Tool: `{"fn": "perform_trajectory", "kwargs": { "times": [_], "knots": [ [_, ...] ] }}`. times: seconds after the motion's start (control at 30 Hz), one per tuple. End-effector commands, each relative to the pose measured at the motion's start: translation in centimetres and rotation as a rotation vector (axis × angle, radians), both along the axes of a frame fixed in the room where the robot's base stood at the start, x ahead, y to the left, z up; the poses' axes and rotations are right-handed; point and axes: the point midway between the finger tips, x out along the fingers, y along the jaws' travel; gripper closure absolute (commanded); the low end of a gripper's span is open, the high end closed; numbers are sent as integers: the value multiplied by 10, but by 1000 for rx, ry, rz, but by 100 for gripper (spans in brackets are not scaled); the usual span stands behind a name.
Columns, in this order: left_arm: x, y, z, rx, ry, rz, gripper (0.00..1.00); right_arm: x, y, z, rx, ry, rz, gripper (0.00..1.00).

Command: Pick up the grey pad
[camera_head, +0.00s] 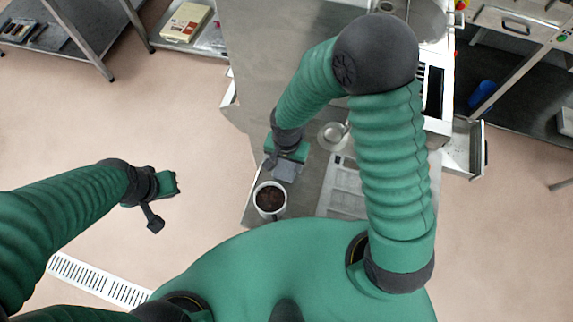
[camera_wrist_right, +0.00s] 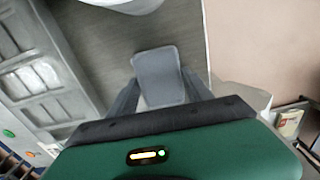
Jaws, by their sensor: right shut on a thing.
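The grey pad (camera_wrist_right: 158,75) is a flat rounded rectangle between the fingers of my right gripper (camera_wrist_right: 160,95) in the right wrist view. My right gripper is shut on it. In the head view the pad (camera_head: 286,170) shows as a small grey patch just below my right gripper (camera_head: 283,160), above the grey worktop. I cannot tell how far it is from the worktop. My left gripper (camera_head: 165,205) hangs over the floor at the left, away from the worktop, with a dark finger showing. Its jaw opening is unclear.
A white pot with dark contents (camera_head: 270,199) stands just in front of my right gripper. A small metal bowl (camera_head: 333,135) is to the right of it, and a grey moulded tray (camera_head: 343,188) lies nearer me. A drawer (camera_head: 466,147) stands open at the right.

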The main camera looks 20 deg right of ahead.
Motion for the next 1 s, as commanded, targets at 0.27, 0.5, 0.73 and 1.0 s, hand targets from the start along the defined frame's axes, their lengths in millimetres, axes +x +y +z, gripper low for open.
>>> {"fn": "perform_trajectory", "kwargs": {
  "times": [0.27, 0.5, 0.73, 1.0],
  "knots": [
    [0, 0, 0, 0, 0, 0, 100, 0, 0, 2, -1, -1, 0, 86],
    [0, 0, 1, 0, 0, 0, 100, 2, 0, 49, 0, -7, -3, 86],
    [0, 0, 1, 0, 0, 0, 100, 1, 0, 94, -1, -4, -1, 86],
    [0, 0, 1, 0, 0, 0, 100, 1, 1, 100, 1, 1, 0, 86]
  ]
}}
